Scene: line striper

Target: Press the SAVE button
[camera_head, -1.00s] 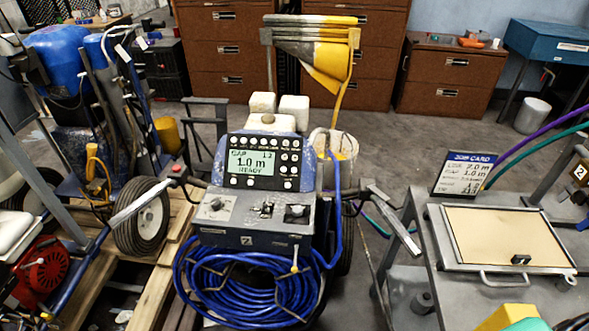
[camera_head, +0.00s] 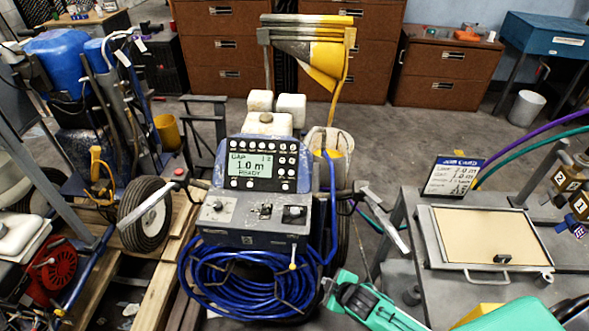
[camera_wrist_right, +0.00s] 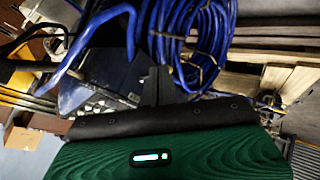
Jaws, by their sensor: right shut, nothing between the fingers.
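The line striper's control panel (camera_head: 264,165) faces me in the middle of the head view, with a lit display (camera_head: 251,166) reading 1.0 m and READY. Round white buttons sit above, right of and below the display. Their labels are too small to read, so I cannot tell which is SAVE. My right gripper (camera_head: 330,286) is low in the head view, below and right of the panel, beside the blue hose coil and apart from the buttons. It is shut and empty. In the right wrist view its dark fingers (camera_wrist_right: 156,86) point toward the machine. My left gripper is out of view.
The coiled blue hose (camera_head: 245,282) hangs under the lower console (camera_head: 255,216). Handlebars (camera_head: 384,220) stick out on both sides. A grey cart (camera_head: 432,250) with a job card (camera_head: 452,177) stands at the right. A pallet and other equipment crowd the left.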

